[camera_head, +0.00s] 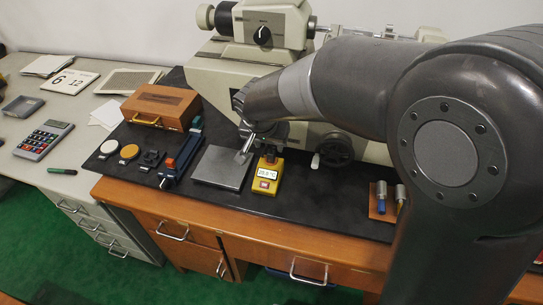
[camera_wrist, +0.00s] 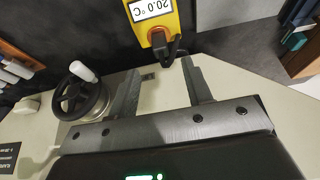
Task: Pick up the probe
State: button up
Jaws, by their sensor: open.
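A yellow thermometer box (camera_head: 266,178) with a display lies on the black mat, right of a grey metal plate. In the wrist view the yellow box (camera_wrist: 152,22) reads 20.0 °C. A dark piece (camera_wrist: 161,46), which looks like the probe, sits at the box's end with a black loop beside it. My gripper (camera_wrist: 160,66) is open, its two fingers apart on either side of this piece, with nothing held. In the head view my gripper (camera_head: 257,142) is above the far end of the box; the probe is largely hidden there.
The grey plate (camera_head: 222,167) and a blue tool with a red block (camera_head: 178,160) lie to the left. A large beige machine (camera_head: 225,75) stands close behind, with a handwheel (camera_wrist: 78,99). A wooden case (camera_head: 161,106) is at the back left.

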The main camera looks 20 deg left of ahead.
aim_at(271, 152)
jog(key=x, duration=0.7)
jog(key=shift+w+f, duration=0.15)
jog(key=shift+w, duration=0.1)
grip_shut()
dwell(0.3)
